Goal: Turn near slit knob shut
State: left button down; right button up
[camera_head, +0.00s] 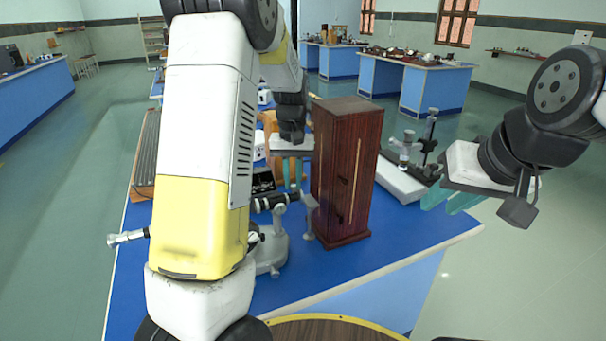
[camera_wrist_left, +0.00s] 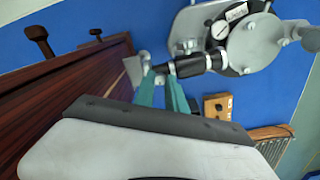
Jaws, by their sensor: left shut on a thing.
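A grey spectrometer (camera_head: 273,248) with a round base stands on the blue bench, partly hidden behind my left arm. In the left wrist view its round plate (camera_wrist_left: 240,42) and black tube (camera_wrist_left: 190,66) show from above. My left gripper (camera_head: 292,183) reaches down beside the wooden cabinet, its teal fingers at the tube's end. In the left wrist view the fingers (camera_wrist_left: 163,88) close at that end; the near slit knob between them is mostly hidden. My right gripper (camera_head: 440,204) hangs at the right past the bench edge, fingers apart and empty.
A tall dark wooden cabinet (camera_head: 343,170) stands close right of my left gripper; it also shows in the left wrist view (camera_wrist_left: 60,112). The front right of the blue bench (camera_head: 400,235) is clear.

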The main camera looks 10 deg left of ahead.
aim_at(293, 185)
pick_arm(q)
jog(key=shift+n, duration=1.1)
jog(key=c, duration=1.4)
grip_release()
jog(key=shift+o, duration=0.2)
jog(key=shift+r, duration=0.15)
notch_tip(293, 185, up, 8)
jog(key=shift+f, duration=0.25)
